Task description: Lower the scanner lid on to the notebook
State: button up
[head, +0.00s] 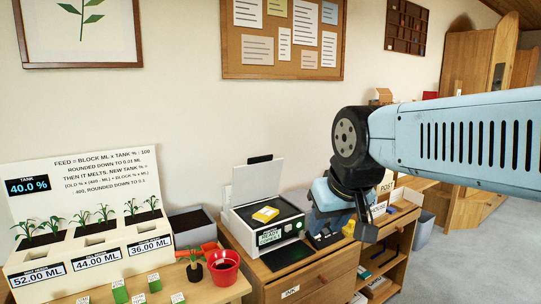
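The scanner (243,226) stands on the wooden cabinet in the head view, with a lit green label on its front. Its pale lid (258,179) is raised, standing up at the back with a dark tab on its top edge. The yellow notebook (265,214) lies on the dark scanner bed, uncovered. My arm comes in from the right and bends down just right of the scanner. My gripper (340,216) is at its lower end, apart from the lid as far as I can see. Its fingers are small and dark there, and I cannot tell their opening.
A planter with seedlings (95,245) and a tank sign stand at left. A red pot (223,266) and a small plant (194,267) are near the scanner's left. Shelves (385,262) stand at right, with open floor beyond.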

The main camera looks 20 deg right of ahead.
aim_at(259, 178)
jog(key=z, duration=0.1)
jog(key=i, duration=1)
jog(key=u, duration=0.05)
